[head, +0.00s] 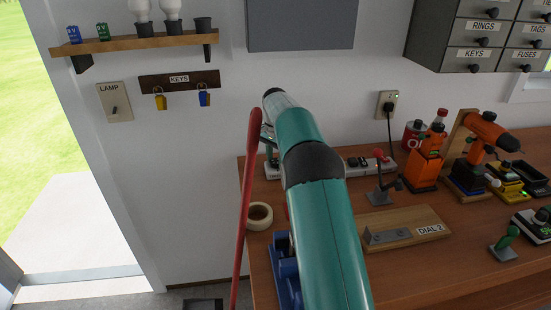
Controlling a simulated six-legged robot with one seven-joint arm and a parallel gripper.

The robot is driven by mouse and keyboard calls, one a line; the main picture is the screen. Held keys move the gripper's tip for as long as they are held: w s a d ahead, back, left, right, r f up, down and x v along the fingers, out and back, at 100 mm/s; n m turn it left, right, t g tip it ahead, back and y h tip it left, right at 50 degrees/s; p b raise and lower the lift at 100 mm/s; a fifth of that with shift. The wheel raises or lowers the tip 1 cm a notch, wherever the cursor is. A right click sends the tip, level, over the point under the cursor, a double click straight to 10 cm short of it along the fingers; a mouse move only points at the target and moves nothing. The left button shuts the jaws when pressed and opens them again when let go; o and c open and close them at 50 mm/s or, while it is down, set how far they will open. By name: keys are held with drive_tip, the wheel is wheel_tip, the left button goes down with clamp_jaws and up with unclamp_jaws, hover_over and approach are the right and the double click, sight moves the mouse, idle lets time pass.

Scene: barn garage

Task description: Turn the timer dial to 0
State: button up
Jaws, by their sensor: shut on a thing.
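My teal arm reaches from the bottom over the workbench and bends down at its grey-and-black wrist. No timer dial or zero mark can be read in this view.
A red pole (246,195) stands upright left of my arm. The bench holds a tape roll (259,215), a blue tool (285,270), a DIAL 2 board (430,230), a power strip (357,170) and an orange drill (487,132). A key rack (180,82) hangs left.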

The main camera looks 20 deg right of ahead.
drive_tip(key=n, duration=0.5)
drive_tip(key=shift+r+n, duration=0.1)
drive_tip(key=shift+n, duration=0.2)
drive_tip(key=n, duration=0.5)
drive_tip(key=shift+d, duration=0.1)
drive_tip(key=n, duration=0.5)
drive_tip(key=shift+n, duration=0.4)
drive_tip(key=n, duration=0.4)
drive_tip(key=shift+d+n, duration=0.1)
drive_tip(key=shift+n, duration=0.3)
drive_tip(key=o, duration=1)
drive_tip(key=shift+r, duration=0.1)
wheel_tip(320, 180, up, 14)
drive_tip(key=shift+f, duration=0.2)
